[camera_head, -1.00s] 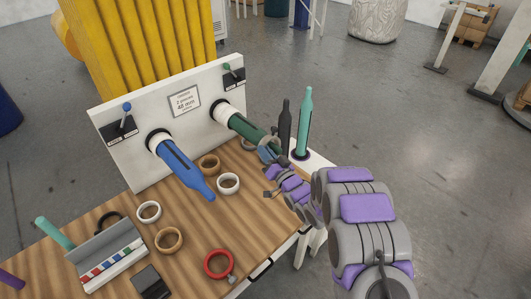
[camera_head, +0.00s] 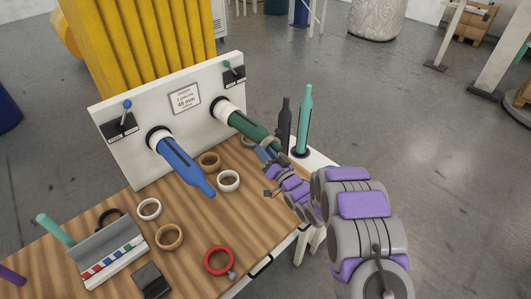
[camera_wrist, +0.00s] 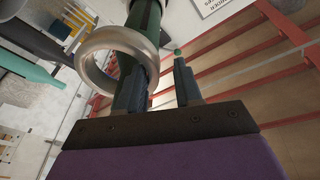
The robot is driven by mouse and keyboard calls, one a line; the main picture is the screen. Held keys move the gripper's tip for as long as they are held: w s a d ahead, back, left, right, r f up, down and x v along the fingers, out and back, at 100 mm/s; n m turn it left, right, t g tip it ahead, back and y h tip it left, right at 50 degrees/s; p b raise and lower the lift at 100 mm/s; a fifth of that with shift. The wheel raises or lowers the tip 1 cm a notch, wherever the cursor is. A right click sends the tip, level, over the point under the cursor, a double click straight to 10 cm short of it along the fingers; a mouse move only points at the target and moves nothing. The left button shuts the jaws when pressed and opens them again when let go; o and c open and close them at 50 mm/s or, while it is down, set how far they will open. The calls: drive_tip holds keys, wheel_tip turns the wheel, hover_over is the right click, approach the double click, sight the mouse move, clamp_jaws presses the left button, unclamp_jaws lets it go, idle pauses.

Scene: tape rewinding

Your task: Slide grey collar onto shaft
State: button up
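The grey collar (camera_head: 247,142) hangs around the green shaft (camera_head: 242,124) near its free end, under the right side of the white panel. In the wrist view the collar (camera_wrist: 90,72) is a large tilted ring and the shaft (camera_wrist: 147,15) passes through it. My gripper (camera_head: 264,153) is just below the shaft's free end.
A blue shaft (camera_head: 180,163) sticks out to the left. Two tan rings (camera_head: 169,237), two white rings (camera_head: 228,181) and a red ring (camera_head: 218,261) lie on the wooden table. A teal bottle-shaped post (camera_head: 304,125) and a dark one (camera_head: 285,125) stand right of the green shaft.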

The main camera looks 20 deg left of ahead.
drive_tip(key=shift+w+d+f, duration=0.1)
drive_tip(key=shift+d, duration=0.1)
drive_tip(key=p+v, duration=0.2)
drive_tip(key=v, duration=1.5)
drive_tip(key=shift+c, duration=0.2)
